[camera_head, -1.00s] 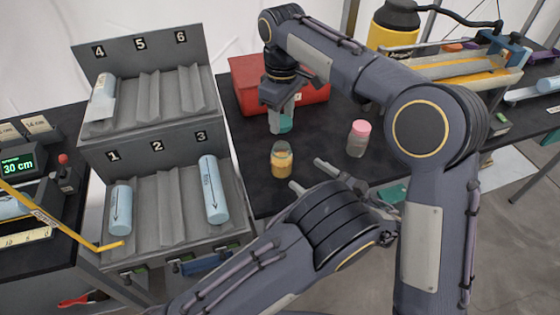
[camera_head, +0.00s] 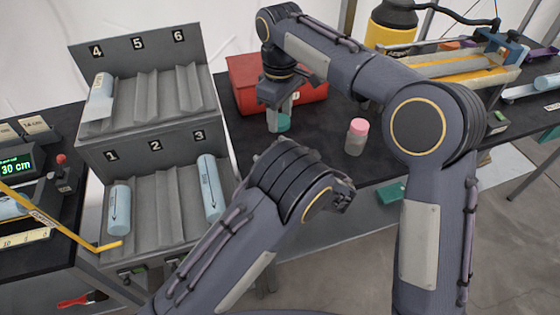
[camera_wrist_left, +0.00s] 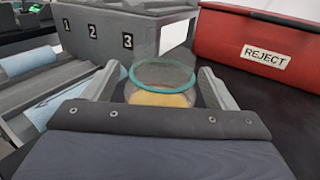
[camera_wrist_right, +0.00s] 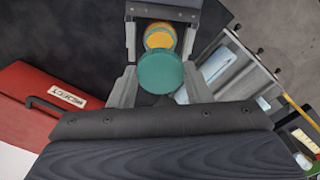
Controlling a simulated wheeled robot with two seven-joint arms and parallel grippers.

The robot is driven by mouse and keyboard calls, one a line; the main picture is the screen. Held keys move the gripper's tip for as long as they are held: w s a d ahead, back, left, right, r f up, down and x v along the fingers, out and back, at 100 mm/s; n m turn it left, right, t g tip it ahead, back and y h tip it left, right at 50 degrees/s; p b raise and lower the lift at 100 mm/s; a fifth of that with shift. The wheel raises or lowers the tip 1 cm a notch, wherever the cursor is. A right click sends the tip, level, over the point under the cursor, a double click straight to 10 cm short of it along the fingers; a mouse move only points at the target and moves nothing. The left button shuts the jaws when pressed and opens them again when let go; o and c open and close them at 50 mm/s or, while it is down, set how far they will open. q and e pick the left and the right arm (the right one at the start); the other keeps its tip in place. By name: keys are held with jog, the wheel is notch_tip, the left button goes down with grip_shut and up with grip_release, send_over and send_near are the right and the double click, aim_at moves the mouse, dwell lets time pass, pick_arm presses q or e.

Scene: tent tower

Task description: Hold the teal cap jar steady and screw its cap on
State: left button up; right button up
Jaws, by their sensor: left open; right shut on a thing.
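My right gripper (camera_head: 280,118) is shut on the teal cap (camera_head: 284,123). In the right wrist view the cap (camera_wrist_right: 160,71) is a flat teal disc between its fingers. The jar with yellow contents (camera_wrist_left: 160,99) has a teal-edged open rim and stands between the fingers of my left gripper (camera_wrist_left: 162,72), which is open. The right wrist view also shows the jar (camera_wrist_right: 158,38), partly behind the cap, with left fingers either side. In the head view my left arm hides the jar and left fingers. I cannot tell the gap between cap and jar.
A pink-capped jar (camera_head: 356,137) stands right on the black table. A red reject bin (camera_head: 247,84) is behind my right gripper. A grey numbered rack (camera_head: 151,173) with blue cylinders is to the left. A teal object (camera_head: 391,193) lies near the front edge.

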aim_at(280, 131)
pick_arm(q)
jog(key=c, duration=1.5)
pick_arm(e)
jog(key=shift+f, duration=2.5)
jog(key=shift+f, duration=0.1)
jog(key=shift+f, duration=0.75)
jog(key=shift+f, duration=0.6)
